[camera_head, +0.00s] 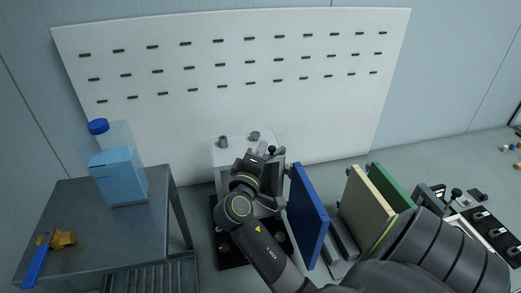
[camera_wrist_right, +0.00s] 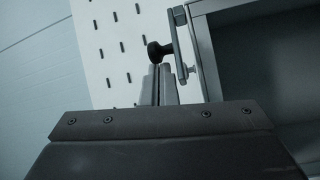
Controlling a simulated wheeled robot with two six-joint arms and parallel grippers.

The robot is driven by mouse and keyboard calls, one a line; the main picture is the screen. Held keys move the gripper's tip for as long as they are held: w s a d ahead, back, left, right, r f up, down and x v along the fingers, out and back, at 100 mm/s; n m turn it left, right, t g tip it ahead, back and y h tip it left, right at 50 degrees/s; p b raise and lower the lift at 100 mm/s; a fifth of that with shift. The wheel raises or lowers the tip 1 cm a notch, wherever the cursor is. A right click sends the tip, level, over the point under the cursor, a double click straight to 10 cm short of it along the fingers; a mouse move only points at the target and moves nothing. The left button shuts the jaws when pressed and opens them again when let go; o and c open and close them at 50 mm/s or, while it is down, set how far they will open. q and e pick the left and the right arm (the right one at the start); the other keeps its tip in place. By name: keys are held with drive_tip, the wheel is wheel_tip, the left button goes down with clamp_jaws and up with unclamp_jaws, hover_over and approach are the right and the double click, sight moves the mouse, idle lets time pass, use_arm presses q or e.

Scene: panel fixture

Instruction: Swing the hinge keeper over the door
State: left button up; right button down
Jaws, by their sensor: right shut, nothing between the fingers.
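The hinge keeper appears to be the grey bar with a black ball knob (camera_wrist_right: 158,50) in the right wrist view, mounted beside a dark, grey-framed opening (camera_wrist_right: 245,10). The black knob also shows in the head view (camera_head: 272,150), at the front of a light grey fixture box (camera_head: 228,152). My right gripper (camera_wrist_right: 160,72) is shut and empty, its fingertips just below the knob; whether they touch it I cannot tell. In the head view the right gripper (camera_head: 260,163) is at the box's front, and my arm hides much of the box. I cannot make out the door clearly. My left gripper is out of view.
A blue panel (camera_head: 308,215) stands right of my right gripper, with beige (camera_head: 367,205) and green (camera_head: 393,183) panels beyond. A grey table (camera_head: 75,205) at left carries a blue-capped jug (camera_head: 118,175). A white slotted board (camera_head: 300,110) stands behind.

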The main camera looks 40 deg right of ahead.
sight(271, 150)
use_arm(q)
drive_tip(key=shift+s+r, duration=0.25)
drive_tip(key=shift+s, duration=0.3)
use_arm(e)
drive_tip(key=shift+s+n+t+y, duration=0.3)
drive_tip(key=shift+n+t, duration=0.1)
drive_tip(key=shift+t, duration=0.2)
use_arm(q)
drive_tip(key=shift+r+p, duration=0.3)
drive_tip(key=shift+p, duration=0.2)
use_arm(e)
drive_tip(key=shift+s+n+t+y, duration=0.25)
drive_tip(key=shift+n+t+y, duration=0.15)
drive_tip(key=shift+n+t, duration=0.1)
drive_tip(key=shift+s+n+t+y, duration=0.35)
drive_tip(key=shift+n+t+y, duration=0.15)
drive_tip(key=shift+t, duration=0.1)
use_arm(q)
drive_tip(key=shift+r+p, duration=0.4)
use_arm(e)
drive_tip(key=shift+s+d, duration=0.1)
drive_tip(key=shift+s, duration=0.55)
drive_tip(key=shift+s+d, duration=0.1)
drive_tip(key=shift+s, duration=0.1)
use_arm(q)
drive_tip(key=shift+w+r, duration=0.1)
use_arm(e)
drive_tip(key=shift+w, duration=0.15)
